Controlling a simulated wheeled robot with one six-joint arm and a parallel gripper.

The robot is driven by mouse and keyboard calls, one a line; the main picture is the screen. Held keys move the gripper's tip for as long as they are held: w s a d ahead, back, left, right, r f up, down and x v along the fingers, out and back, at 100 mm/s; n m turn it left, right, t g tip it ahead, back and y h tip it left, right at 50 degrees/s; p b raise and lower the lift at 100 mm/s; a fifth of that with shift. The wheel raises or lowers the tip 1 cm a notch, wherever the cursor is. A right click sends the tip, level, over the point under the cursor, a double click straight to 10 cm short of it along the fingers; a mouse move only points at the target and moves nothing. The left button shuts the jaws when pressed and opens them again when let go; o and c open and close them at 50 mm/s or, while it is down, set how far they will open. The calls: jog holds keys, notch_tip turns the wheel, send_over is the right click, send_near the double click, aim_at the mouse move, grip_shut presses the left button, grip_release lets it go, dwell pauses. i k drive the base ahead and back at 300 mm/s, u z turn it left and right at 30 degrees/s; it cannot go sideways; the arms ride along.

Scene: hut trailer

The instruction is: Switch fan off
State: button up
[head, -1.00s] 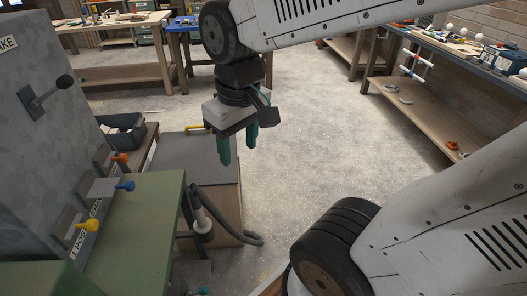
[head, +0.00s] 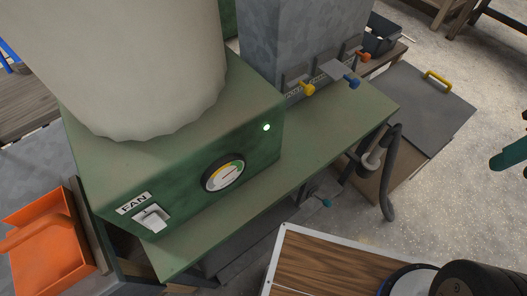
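The fan switch (head: 152,219) is a pale rocker or lever on the front of a green box (head: 250,160), just below a label reading FAN (head: 133,203). A round gauge (head: 223,173) and a lit green lamp (head: 267,127) are on the same front. A large pale bag or cylinder (head: 130,60) stands on top of the box. My gripper (head: 511,157) shows only as green finger parts at the right edge, far from the switch. Whether it is open is cut off from view.
An orange bin (head: 45,245) sits left of the box. Yellow, blue and orange handles (head: 352,83) stand at the back of the green bench (head: 345,125). A hose (head: 390,175) hangs at its right end. A wood-topped surface (head: 330,265) is in front. Floor is open at right.

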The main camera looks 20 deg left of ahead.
aim_at(156, 223)
jog(key=k, duration=1.55)
jog(key=u, duration=0.05)
